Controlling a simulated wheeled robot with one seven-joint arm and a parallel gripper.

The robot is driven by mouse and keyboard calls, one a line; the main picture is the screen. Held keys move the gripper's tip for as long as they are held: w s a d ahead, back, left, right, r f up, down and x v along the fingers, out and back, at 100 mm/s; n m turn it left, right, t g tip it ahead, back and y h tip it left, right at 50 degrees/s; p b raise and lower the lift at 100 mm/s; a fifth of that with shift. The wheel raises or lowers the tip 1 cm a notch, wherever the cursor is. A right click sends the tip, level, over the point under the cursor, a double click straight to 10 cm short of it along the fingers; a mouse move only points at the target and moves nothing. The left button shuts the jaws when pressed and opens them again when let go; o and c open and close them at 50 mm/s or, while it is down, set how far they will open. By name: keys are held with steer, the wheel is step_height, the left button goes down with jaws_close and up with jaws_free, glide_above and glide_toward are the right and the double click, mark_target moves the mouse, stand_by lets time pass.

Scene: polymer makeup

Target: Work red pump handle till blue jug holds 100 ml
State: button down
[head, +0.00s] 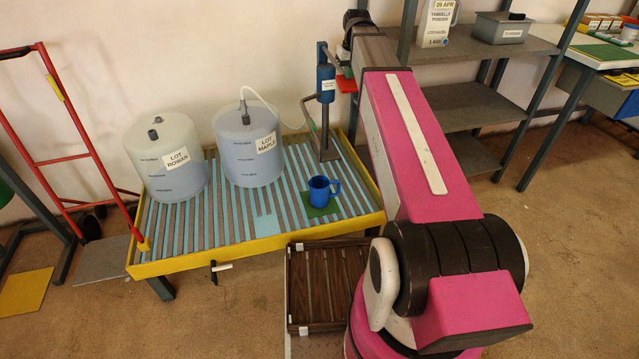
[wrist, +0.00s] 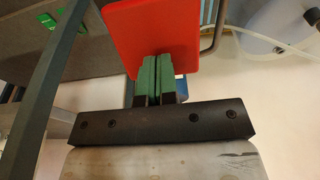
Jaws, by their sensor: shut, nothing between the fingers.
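The red pump handle (head: 347,86) is a flat paddle on the right of the blue pump (head: 326,78), atop a grey post. It also fills the upper middle of the wrist view (wrist: 152,28). My gripper (wrist: 158,62) has its green fingers shut together, empty, with their tips overlapping the red paddle; I cannot tell whether they touch it. In the head view my gripper (head: 344,70) is mostly hidden by my arm, just above the handle. The blue jug (head: 319,189) stands upright on a green mat (head: 321,211) near the post's foot. Its liquid level cannot be read.
A slatted, yellow-edged bench (head: 200,257) carries tanks marked LOT ROMAN (head: 165,160) and LOT MAPLE (head: 246,145). A pale hose (head: 270,102) runs from LOT MAPLE towards the pump. Grey shelving (head: 470,105) stands behind my arm. A brown crate (head: 325,285) lies in front.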

step_height(320, 180, up, 12)
steer(key=shift+r, duration=0.15)
stand_by(0.9)
stand_by(0.5)
